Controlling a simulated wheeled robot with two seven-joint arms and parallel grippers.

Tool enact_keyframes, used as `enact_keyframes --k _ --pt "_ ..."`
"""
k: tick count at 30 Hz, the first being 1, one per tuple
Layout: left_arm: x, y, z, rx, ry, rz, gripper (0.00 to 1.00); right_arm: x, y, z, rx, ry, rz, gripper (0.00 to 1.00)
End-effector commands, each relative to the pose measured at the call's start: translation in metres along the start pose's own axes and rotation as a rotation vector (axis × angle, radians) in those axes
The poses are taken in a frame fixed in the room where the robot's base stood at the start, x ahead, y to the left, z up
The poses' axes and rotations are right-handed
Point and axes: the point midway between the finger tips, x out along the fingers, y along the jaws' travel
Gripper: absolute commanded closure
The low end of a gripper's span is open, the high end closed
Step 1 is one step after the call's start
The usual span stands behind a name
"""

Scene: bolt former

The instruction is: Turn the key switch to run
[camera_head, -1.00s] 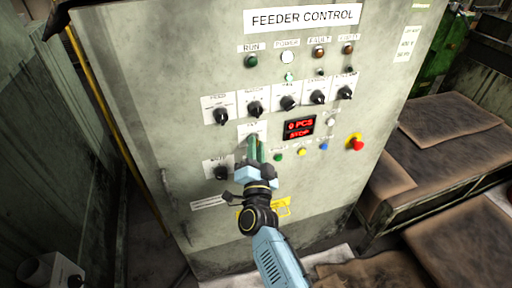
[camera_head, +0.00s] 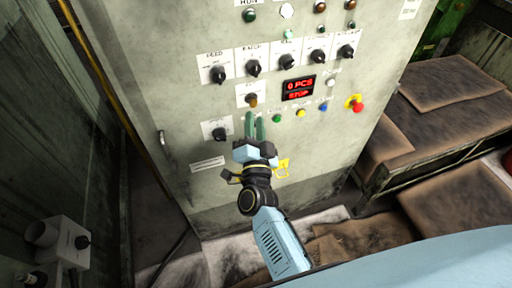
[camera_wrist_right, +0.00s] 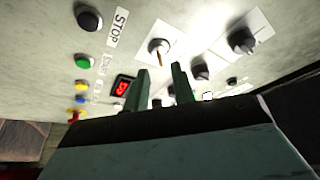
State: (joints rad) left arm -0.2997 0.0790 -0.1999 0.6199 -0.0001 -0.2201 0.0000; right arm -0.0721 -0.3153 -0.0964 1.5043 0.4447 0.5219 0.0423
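The key switch (camera_head: 252,100) has a brass-coloured key and a white label. It sits on the feeder control panel below a row of black knobs, left of the red display (camera_head: 298,90). It also shows in the right wrist view (camera_wrist_right: 160,47), beyond the fingertips. My right gripper (camera_head: 255,120) has two green fingers standing apart, with nothing visible between them. Its tips are just below the key in the head view. The fingers also show apart in the right wrist view (camera_wrist_right: 160,72). The display reads "0 PCS" and "STOP". My left gripper is not in view.
Several black selector knobs (camera_head: 254,68) line the panel above the key. A lower knob (camera_head: 219,134) is at left. Green (camera_head: 277,118), yellow (camera_head: 300,113) and blue (camera_head: 323,108) buttons and a red emergency stop (camera_head: 354,103) lie to the right. A brown-topped table (camera_head: 455,100) stands at right.

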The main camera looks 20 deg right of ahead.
Motion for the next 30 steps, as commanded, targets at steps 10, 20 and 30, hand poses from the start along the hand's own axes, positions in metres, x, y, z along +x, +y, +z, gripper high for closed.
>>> enact_keyframes --k 10,20,30 --pt "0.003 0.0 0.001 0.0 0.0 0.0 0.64 -0.072 0.001 0.0 0.0 -0.001 0.001 0.75" --pt "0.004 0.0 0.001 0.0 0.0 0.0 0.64 -0.087 0.0 0.0 0.001 0.001 0.0 0.75" --pt "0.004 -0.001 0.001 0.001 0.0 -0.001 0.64 -0.087 0.0 0.0 0.001 0.0 0.0 0.75"
